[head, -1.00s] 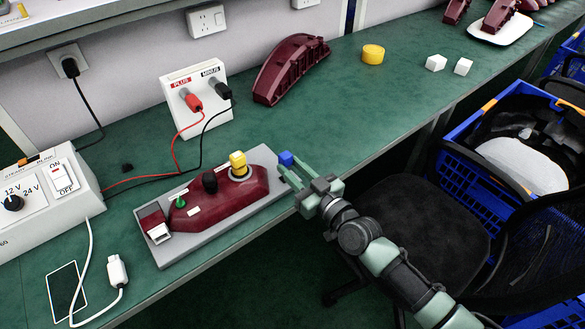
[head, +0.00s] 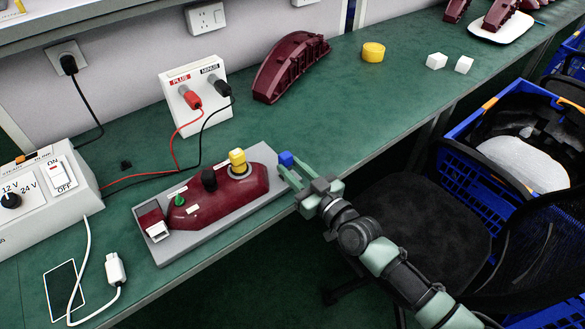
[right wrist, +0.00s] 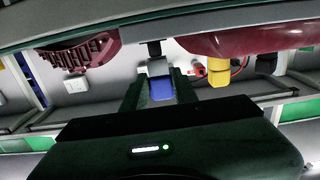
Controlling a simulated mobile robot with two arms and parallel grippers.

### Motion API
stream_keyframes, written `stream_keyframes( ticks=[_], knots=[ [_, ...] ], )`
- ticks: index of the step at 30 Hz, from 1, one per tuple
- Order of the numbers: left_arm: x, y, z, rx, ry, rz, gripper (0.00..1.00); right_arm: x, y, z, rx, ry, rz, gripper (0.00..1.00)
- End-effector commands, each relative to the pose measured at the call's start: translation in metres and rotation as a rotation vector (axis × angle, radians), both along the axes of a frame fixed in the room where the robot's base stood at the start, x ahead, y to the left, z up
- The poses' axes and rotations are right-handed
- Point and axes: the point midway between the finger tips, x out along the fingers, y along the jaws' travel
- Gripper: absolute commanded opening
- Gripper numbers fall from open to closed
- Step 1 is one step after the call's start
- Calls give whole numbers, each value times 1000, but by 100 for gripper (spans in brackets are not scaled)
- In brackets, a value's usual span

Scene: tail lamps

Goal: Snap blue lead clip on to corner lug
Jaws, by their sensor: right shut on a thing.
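The blue lead clip (head: 286,158) is between the fingertips of my right gripper (head: 288,168), at the right end of the grey fixture plate (head: 262,156). The clip also shows in the right wrist view (right wrist: 161,88), between the dark fingers, with a pale grey piece just beyond it. A dark red tail lamp (head: 222,199) lies on the plate, bearing a green, a black and a yellow fitting (head: 238,160). I cannot make out the corner lug for certain, or whether the clip touches it. My left gripper is not in view.
A white PLUS/MINUS terminal box (head: 205,92) with red and black leads stands behind the plate. A supply box (head: 45,200) is at the left. Another red lamp (head: 290,68) lies at the back. A chair (head: 420,220) and blue crate (head: 475,180) are at the right.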

Motion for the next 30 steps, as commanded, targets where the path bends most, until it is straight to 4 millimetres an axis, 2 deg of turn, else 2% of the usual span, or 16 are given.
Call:
stream_keyframes(
  ticks=[20, 30],
  knots=[
    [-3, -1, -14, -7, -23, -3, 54, 0, 0, -23, -2, 2, 0, 0],
    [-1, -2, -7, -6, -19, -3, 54, -1, -1, -19, -5, 10, 1, 0]
  ],
)
